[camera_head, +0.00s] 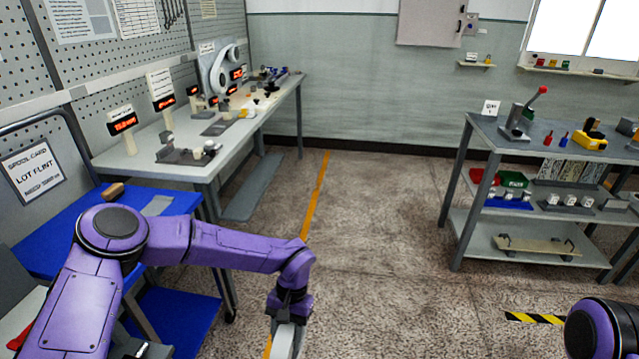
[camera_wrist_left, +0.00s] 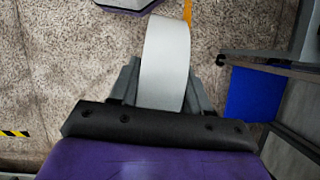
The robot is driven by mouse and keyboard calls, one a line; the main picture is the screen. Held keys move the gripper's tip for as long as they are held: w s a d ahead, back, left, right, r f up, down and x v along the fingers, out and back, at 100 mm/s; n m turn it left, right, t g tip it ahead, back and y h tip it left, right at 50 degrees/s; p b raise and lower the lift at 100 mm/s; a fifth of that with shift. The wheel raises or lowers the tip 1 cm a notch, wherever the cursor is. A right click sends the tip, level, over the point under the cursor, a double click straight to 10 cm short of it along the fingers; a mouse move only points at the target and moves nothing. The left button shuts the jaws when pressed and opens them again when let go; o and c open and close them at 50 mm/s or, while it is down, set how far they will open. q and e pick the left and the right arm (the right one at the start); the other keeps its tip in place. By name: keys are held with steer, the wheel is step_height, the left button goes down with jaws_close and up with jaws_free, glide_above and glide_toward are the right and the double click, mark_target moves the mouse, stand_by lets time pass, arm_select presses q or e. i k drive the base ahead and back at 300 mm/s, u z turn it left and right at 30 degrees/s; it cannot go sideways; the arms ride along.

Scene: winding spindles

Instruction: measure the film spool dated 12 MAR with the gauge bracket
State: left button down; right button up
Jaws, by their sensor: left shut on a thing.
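My left gripper (camera_head: 287,318) is low over the floor at the bottom of the head view, shut on a pale grey curved piece (camera_head: 284,342). In the left wrist view the piece (camera_wrist_left: 166,62) stands out between the fingers (camera_wrist_left: 160,92) as a smooth, wide, rounded band. I cannot tell whether it is a spool or the gauge bracket; no date shows on it. The long bench (camera_head: 225,145) at left bears small parts, orange readouts and a large pale looped piece (camera_head: 222,70). No 12 MAR label is legible. My right gripper is out of view.
A blue-topped cart (camera_head: 60,235) with a "LOT FLINT" card (camera_head: 33,172) stands at left, below the bench. A shelf unit (camera_head: 545,225) with a red-handled press (camera_head: 522,118) stands at right. The floor (camera_head: 375,230) between them is clear, with an orange line.

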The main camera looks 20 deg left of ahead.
mark_target(224, 106)
steer(key=z, duration=0.3)
steer(key=i, duration=1.7)
steer(key=u, duration=0.9)
steer(key=i, duration=1.1)
steer(key=u, duration=1)
